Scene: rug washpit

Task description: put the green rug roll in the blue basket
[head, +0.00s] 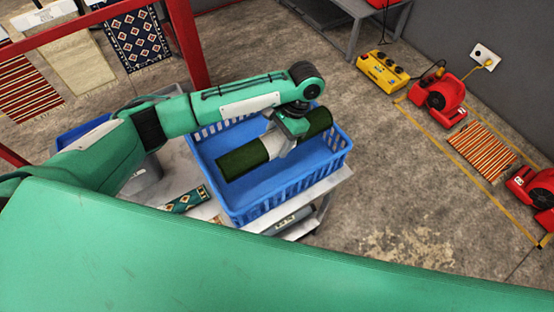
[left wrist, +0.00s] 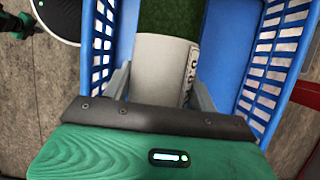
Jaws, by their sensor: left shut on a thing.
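The dark green rug roll (head: 243,158) has a pale band around its middle, and it lies tilted across the blue basket (head: 272,205) in the head view. My left gripper (head: 283,143) is shut on the roll at the band, above the basket floor. In the left wrist view the band (left wrist: 160,65) sits between my fingers (left wrist: 160,95), with green pile (left wrist: 172,18) beyond it and basket walls (left wrist: 272,60) on both sides. I cannot tell whether the roll touches the basket. My right gripper is not in view.
The basket stands on a grey cart (head: 325,187). A red frame (head: 188,45) stands behind, with hung rugs (head: 138,40). Red blowers (head: 438,98), a yellow box (head: 382,70) and a striped rug (head: 482,150) are on the floor at right.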

